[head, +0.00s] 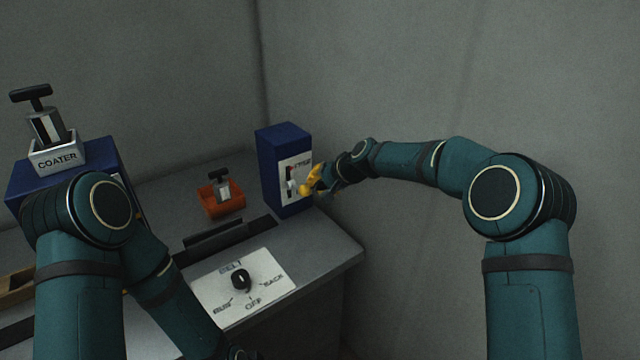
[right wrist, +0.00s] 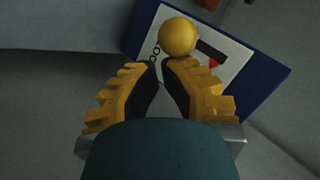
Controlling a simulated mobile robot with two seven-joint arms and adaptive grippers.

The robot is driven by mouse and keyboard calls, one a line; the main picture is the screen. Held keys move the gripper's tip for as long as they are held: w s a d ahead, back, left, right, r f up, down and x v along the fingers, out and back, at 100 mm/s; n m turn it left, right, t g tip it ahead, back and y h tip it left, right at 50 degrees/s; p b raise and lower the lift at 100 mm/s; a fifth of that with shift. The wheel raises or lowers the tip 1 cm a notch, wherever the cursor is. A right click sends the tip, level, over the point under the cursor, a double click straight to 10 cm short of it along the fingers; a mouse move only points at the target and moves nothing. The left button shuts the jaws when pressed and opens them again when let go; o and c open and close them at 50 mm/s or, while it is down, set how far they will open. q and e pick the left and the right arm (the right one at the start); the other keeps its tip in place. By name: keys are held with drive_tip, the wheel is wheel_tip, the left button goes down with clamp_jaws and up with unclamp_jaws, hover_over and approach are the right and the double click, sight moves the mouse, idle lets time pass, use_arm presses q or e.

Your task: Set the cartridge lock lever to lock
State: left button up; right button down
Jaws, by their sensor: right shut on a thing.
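A blue box (head: 270,165) stands at the back right of the bench, with a white front panel and lettering too small to read surely. My right gripper (head: 312,183) is at this panel. In the right wrist view, a yellow ball knob (right wrist: 177,37) sits at the fingertips of my right gripper (right wrist: 158,66), over the white panel (right wrist: 215,28) with a black slot and a red mark. The fingers are close together on the knob; the exact contact is partly hidden. My left arm is at the lower left; its gripper is out of view.
A white COATER holder (head: 57,158) with a black-handled cartridge (head: 45,125) sits on a blue block at left. An orange tray (head: 225,207) holds another black-handled part (head: 221,187). A BELT dial (head: 241,280) is at the front. The bench (head: 325,250) ends near the right.

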drive_tip(key=shift+s+f, duration=0.1)
drive_tip(key=shift+f, duration=0.15)
wheel_tip(320, 180, down, 2)
drive_tip(key=shift+s+d+f+b, duration=0.1)
drive_tip(key=shift+d+f+b, duration=0.1)
drive_tip(key=shift+b, duration=0.7)
drive_tip(key=shift+r, duration=0.2)
drive_tip(key=shift+r+p, duration=0.6)
drive_tip(key=shift+r, duration=0.05)
